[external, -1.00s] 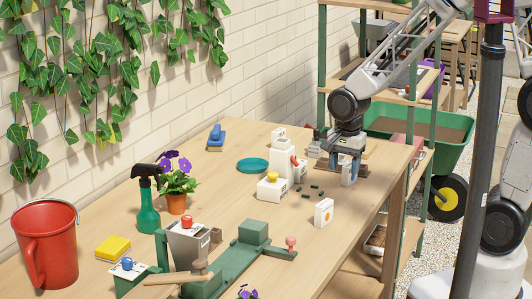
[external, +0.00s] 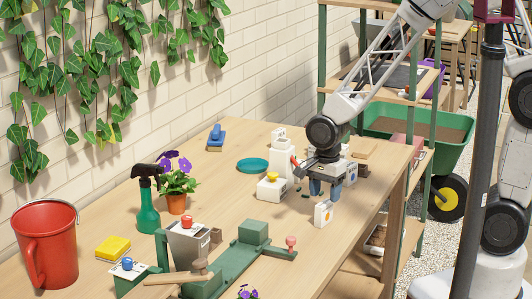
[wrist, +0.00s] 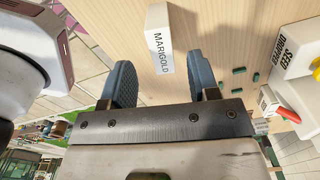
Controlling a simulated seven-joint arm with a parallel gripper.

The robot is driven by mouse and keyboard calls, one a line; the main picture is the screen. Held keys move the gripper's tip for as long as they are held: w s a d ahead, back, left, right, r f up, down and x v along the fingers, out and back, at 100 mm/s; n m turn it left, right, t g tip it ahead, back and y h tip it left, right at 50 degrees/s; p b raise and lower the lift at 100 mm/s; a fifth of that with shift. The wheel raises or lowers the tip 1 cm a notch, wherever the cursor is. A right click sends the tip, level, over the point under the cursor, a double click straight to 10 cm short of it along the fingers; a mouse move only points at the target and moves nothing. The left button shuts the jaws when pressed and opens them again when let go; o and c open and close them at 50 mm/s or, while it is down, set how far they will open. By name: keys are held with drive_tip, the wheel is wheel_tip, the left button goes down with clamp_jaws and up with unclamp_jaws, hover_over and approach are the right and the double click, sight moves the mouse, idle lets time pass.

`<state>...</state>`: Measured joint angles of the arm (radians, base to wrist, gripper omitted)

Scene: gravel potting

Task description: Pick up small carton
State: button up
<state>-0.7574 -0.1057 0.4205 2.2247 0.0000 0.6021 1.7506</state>
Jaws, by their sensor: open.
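The small carton (external: 323,214) is white with an orange mark and stands upright on the wooden bench near its front edge. In the wrist view the carton (wrist: 160,42) shows the word MARIGOLD on one side. My gripper (external: 325,190) is open and points down, just above and behind the carton in the external view. In the wrist view my gripper (wrist: 160,78) has its two blue-grey fingers apart, with the carton seen ahead of the gap between them. Whether the fingers overlap the carton's top is not clear.
Several small green pellets (wrist: 238,71) lie near the carton. A green bench fixture (external: 253,232) lies front left. Bench right of the carton is clear.

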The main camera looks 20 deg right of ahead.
sight(324, 214)
drive_tip(key=shift+f, duration=0.9)
drive_tip(key=shift+f, duration=0.1)
drive_tip(key=shift+w+f, duration=0.1)
drive_tip(key=shift+f, duration=2.45)
drive_tip(key=c, duration=1)
